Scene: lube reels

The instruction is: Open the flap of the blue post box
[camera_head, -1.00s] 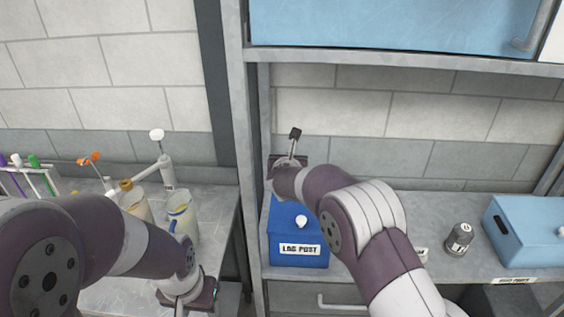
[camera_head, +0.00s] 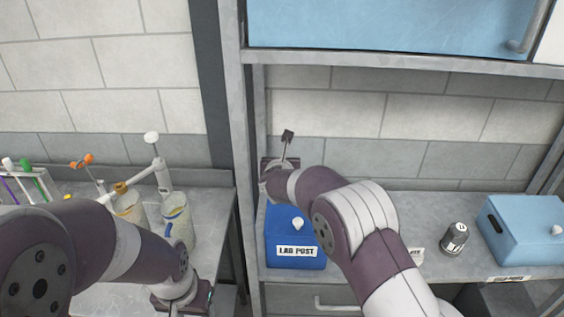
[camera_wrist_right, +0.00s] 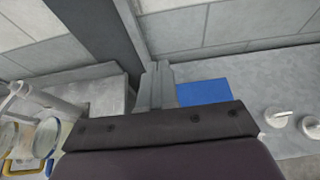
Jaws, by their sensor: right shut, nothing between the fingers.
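The blue post box (camera_head: 284,253), labelled "LAB POST", stands on the shelf at its left end. A white knob (camera_head: 298,224) shows on its upper right part. My right forearm and wrist hide its upper and right parts, and I cannot make out the flap's state. My right gripper (camera_wrist_right: 157,86) is shut and empty. In the wrist view its fingers are just left of a blue patch of the box (camera_wrist_right: 203,93); I cannot tell whether they touch it. My left gripper (camera_head: 180,297) hangs low over the left bench, its fingers not clearly visible.
A grey upright post (camera_head: 239,130) stands left of the box. Right on the shelf are a dark-capped canister (camera_head: 454,238) and a light blue box (camera_head: 527,232). The left bench carries jars (camera_head: 178,218), a pump dispenser (camera_head: 160,170) and a tube rack (camera_head: 28,182).

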